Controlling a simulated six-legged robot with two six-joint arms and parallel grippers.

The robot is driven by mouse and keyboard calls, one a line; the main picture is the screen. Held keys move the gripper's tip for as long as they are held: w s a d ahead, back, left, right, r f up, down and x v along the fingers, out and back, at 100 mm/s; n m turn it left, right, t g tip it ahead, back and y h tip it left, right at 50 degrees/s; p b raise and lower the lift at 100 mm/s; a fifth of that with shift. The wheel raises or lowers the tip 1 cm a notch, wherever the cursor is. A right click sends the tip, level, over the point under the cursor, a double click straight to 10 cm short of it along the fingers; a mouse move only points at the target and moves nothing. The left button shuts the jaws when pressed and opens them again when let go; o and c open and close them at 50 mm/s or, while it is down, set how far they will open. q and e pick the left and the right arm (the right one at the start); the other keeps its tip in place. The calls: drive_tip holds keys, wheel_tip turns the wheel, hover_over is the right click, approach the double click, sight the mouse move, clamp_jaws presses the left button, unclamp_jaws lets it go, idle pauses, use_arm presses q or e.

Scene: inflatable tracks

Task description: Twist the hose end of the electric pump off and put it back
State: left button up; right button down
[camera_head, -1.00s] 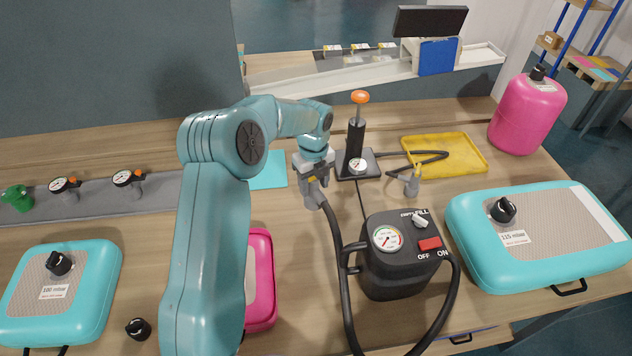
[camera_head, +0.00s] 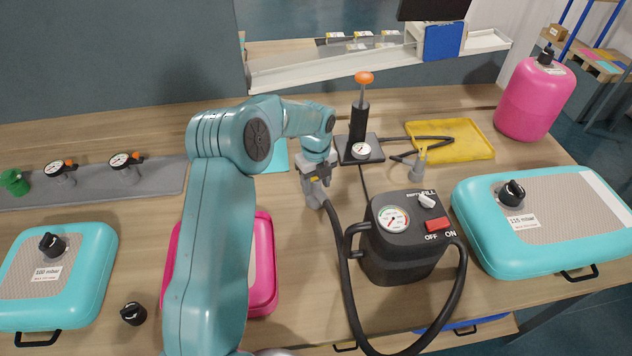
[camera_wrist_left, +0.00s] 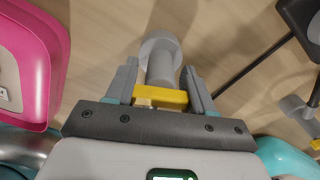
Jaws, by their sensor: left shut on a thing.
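The black electric pump (camera_head: 400,255) stands on the wooden table right of centre, with a gauge, a grey knob and a red switch on top. Its black hose (camera_head: 345,275) loops in front of it and rises to my left gripper (camera_head: 315,187). The gripper is shut on the grey hose end (camera_head: 312,197), left of the pump and apart from it. In the left wrist view, the grey hose end (camera_wrist_left: 160,58) sits between the jaws, with a yellow bar across it. My right gripper is not in view.
A hand pump (camera_head: 359,125) stands behind the gripper, with a yellow tray (camera_head: 465,145) to its right. A small grey fitting (camera_head: 418,165) stands behind the electric pump. Inflatables lie left (camera_head: 85,265) and right (camera_head: 560,230), and a pink one (camera_head: 262,285) lies partly behind my arm.

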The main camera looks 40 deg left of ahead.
use_arm(q)
drive_tip(key=shift+s+d+r, duration=0.1)
drive_tip(key=shift+s+r, duration=0.05)
drive_tip(key=shift+s, duration=0.05)
drive_tip(key=shift+w+f, duration=0.4)
drive_tip(key=shift+f, duration=0.1)
drive_tip(key=shift+s+b, duration=0.3)
drive_tip(key=shift+b, duration=0.05)
drive_tip(key=shift+f, duration=0.15)
drive_tip(key=o, duration=1.3)
drive_tip(key=shift+w+f, duration=0.15)
drive_tip(key=shift+w, duration=0.1)
drive_tip(key=shift+c, duration=0.2)
drive_tip(key=shift+s, duration=0.25)
drive_tip(key=shift+w+r, duration=0.2)
drive_tip(key=shift+r, duration=0.35)
wheel_tip(320, 180, up, 16)
drive_tip(key=shift+s+f+b, duration=0.15)
drive_tip(key=shift+f+b, duration=0.05)
drive_tip(key=shift+b, duration=0.5)
drive_tip(key=shift+s, duration=0.1)
